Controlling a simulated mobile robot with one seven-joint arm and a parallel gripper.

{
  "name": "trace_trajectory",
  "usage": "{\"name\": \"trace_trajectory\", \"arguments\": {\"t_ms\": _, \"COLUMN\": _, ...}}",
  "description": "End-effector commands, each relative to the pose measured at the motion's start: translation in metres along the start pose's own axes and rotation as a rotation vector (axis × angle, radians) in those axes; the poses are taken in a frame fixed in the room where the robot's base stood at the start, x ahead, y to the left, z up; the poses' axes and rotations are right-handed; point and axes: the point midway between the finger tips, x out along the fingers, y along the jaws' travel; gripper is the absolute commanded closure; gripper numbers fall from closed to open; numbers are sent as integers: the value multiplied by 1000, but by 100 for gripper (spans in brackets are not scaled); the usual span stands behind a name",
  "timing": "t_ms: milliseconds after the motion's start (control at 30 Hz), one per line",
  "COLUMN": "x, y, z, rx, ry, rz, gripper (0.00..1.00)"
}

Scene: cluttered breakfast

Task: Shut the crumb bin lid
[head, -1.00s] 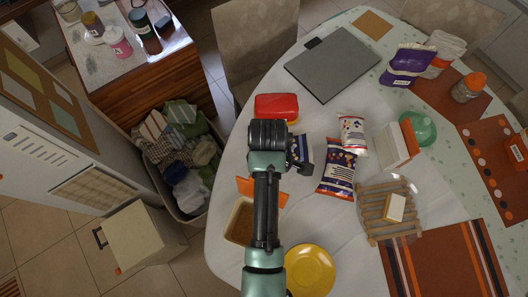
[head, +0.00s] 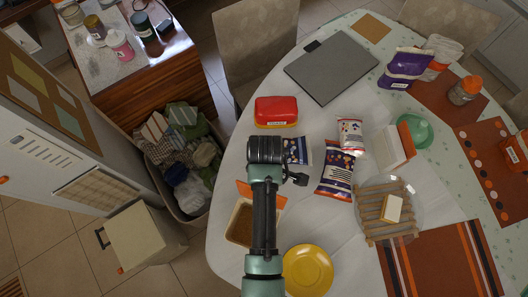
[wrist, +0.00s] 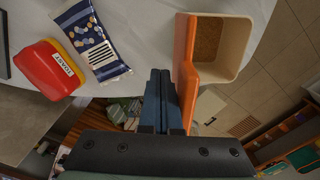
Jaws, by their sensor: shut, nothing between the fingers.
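The crumb bin (head: 240,224) is a cream open-topped box with brown crumbs inside, on the table's near left part. Its orange lid (head: 247,189) stands open at the bin's far edge, partly hidden by my arm. In the wrist view the bin (wrist: 236,45) is right of centre, with the open lid (wrist: 186,50) along its left side. My gripper (wrist: 160,72) is shut and empty, its fingertips just left of the lid; I cannot tell whether they touch it. In the head view my gripper's fingertips are hidden below my wrist.
A red box (head: 276,111) and a blue-white packet (head: 298,150) lie beyond the bin. Another packet (head: 337,174) lies to the right. A yellow plate (head: 308,270) is near right of the bin. The table's left edge is close to the bin.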

Motion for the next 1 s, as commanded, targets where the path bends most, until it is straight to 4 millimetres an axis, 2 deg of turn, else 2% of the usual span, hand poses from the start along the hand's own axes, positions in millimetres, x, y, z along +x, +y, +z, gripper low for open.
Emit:
{"name": "trace_trajectory", "arguments": {"t_ms": 233, "x": -1, "y": -2, "z": 0, "rx": 0, "ry": 0, "rz": -1, "gripper": 100}}
{"name": "trace_trajectory", "arguments": {"t_ms": 467, "x": -6, "y": -20, "z": 2, "rx": -1, "ry": -1, "rz": -2, "gripper": 100}}
{"name": "trace_trajectory", "arguments": {"t_ms": 767, "x": -4, "y": -21, "z": 2, "rx": 0, "ry": 0, "rz": -1, "gripper": 100}}
{"name": "trace_trajectory", "arguments": {"t_ms": 1000, "x": -7, "y": -39, "z": 4, "rx": 0, "ry": -1, "rz": -2, "gripper": 100}}
